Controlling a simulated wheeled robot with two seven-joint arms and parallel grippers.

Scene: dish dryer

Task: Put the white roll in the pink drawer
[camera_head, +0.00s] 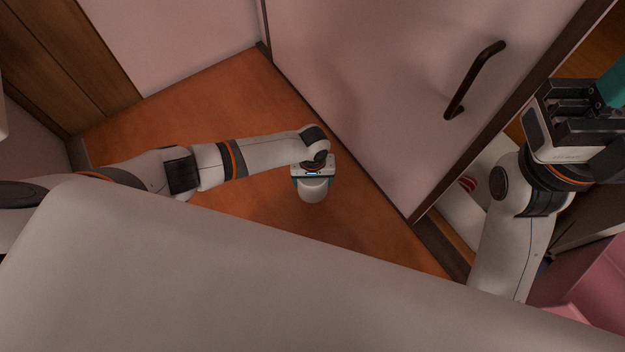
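My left arm reaches in from the left over the orange-brown floor. Its gripper (313,181) points down, with teal fingers on either side of a white rounded thing, which looks like the white roll (313,191). The roll is held above the floor, and its lower end shows below the gripper. My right gripper (608,88) is at the upper right edge. Only part of a teal finger shows there, and its opening is cut off by the frame. The pink drawer (590,283) is at the lower right, partly hidden behind my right arm and a pale surface.
A pale door (375,90) with a dark handle (474,80) stands behind the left gripper and to its right. A brown wooden panel (65,55) is at the upper left. A red-and-white item (467,184) shows beside my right arm. The floor (215,110) around the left gripper is clear.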

